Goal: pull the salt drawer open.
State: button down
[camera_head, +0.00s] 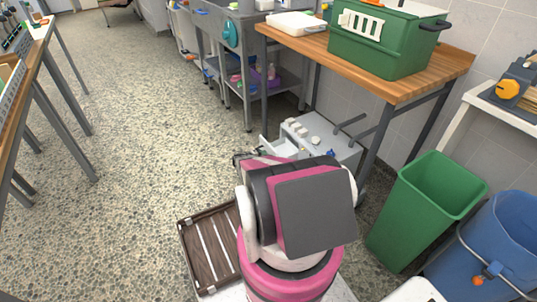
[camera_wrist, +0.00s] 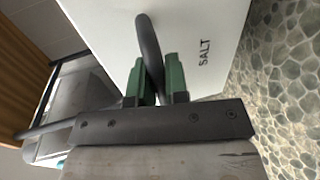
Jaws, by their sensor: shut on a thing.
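The salt drawer (camera_wrist: 215,30) shows in the wrist view as a white front with the word SALT on it. Its dark bar handle (camera_wrist: 148,45) stands out from the front. My gripper (camera_wrist: 160,78) has green fingertips on either side of the handle and is shut on it. In the head view my pink and grey arm covers the gripper and the handle. A light grey low unit (camera_head: 335,150) shows just beyond my arm, with small items on top. How far the drawer stands out is hard to tell.
A wooden table (camera_head: 400,85) with a green carrier box (camera_head: 375,45) stands behind the unit. A green bin (camera_head: 425,210) and a blue bucket (camera_head: 505,245) are at the right. A brown slatted crate (camera_head: 188,245) lies on the floor at lower left. The speckled floor at left is clear.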

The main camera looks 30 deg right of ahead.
jog(key=shift+a, duration=0.1)
jog(key=c, duration=1.1)
grip_release()
jog(key=v, duration=1.1)
